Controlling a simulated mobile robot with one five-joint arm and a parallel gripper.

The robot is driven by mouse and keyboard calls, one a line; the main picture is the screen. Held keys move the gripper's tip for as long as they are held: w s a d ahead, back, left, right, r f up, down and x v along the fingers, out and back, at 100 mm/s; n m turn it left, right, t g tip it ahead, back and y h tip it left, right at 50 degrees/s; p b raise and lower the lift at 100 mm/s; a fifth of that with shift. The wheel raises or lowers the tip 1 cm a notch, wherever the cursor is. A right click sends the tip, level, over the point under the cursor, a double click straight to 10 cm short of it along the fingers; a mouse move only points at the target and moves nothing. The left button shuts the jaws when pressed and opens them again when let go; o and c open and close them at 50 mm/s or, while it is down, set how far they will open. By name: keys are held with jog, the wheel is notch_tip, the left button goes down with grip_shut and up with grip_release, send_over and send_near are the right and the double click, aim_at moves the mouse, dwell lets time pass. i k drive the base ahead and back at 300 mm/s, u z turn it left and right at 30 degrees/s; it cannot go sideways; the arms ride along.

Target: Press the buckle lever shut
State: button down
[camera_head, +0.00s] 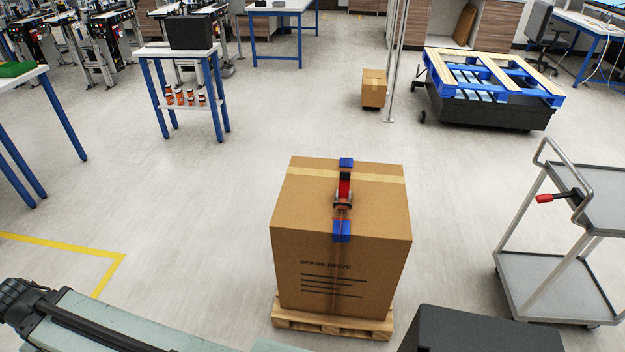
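A ratchet-style buckle (343,200) sits on top of a large cardboard box (300,205). Its lever (344,186) is red with a black end and points toward the far side of the box. It looks raised, but from this angle I cannot tell how far. A thin reddish strap (338,216) runs from the buckle over the near edge and down the front. Blue edge protectors sit under the strap at the near edge (342,232) and the far edge (346,162). My gripper is not recognisable in this view, and nothing is touching the lever.
The box stands on a small wooden pallet (333,325). A grey cart (553,285) with a red-handled tool (558,197) stands on the right. A blue pallet (490,75) on a dark base and a small carton (374,88) are behind. Floor left of the box is clear.

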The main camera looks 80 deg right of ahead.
aim_at(345, 176)
jog(key=k, duration=0.35)
jog(key=z, duration=0.45)
jog(key=i, duration=0.35)
jog(key=z, duration=0.35)
jog(key=k, duration=0.4)
jog(key=z, duration=0.45)
